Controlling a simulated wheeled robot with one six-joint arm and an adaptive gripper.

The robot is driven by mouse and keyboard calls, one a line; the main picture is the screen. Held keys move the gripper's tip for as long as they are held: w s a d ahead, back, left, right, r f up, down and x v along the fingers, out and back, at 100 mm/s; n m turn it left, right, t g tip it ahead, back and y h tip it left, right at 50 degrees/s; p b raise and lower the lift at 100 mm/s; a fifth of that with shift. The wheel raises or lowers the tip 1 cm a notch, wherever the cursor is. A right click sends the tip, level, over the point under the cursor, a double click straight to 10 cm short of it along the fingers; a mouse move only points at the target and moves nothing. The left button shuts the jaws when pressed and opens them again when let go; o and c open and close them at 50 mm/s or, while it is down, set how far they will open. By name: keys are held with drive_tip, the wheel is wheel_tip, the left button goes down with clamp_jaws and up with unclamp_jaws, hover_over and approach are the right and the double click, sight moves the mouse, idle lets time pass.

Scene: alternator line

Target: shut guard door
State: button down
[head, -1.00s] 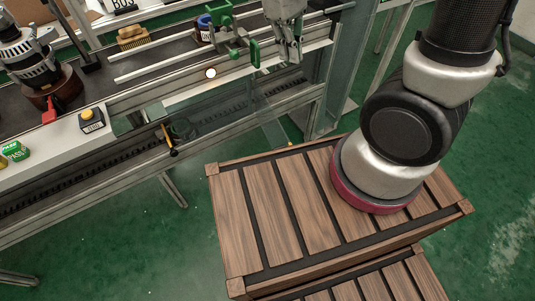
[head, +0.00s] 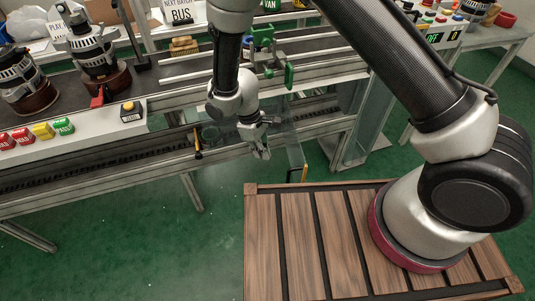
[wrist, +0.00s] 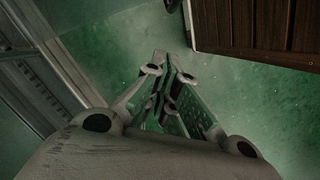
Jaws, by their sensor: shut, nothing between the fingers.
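The guard door is hard to make out. A clear pane (head: 293,148) stands out from the front of the conveyor frame, apparently swung open, with an orange strip (head: 304,173) at its lower outer edge. A black and yellow handle (head: 197,144) shows on the frame's front further left. My gripper (head: 263,153) is in front of the conveyor, between handle and pane, pointing down. Its fingers are together and empty; the wrist view shows them closed too (wrist: 170,88). I cannot tell whether it touches the pane.
The conveyor (head: 180,75) carries alternators (head: 98,58) and a green fixture (head: 265,45). A wooden slatted platform (head: 290,240) is below my arm. Green floor at left is clear.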

drive_tip(key=s+d+f, duration=0.2)
drive_tip(key=d+f, duration=0.3)
drive_tip(key=f, duration=0.2)
drive_tip(key=shift+s, duration=0.35)
drive_tip(key=shift+d, duration=0.2)
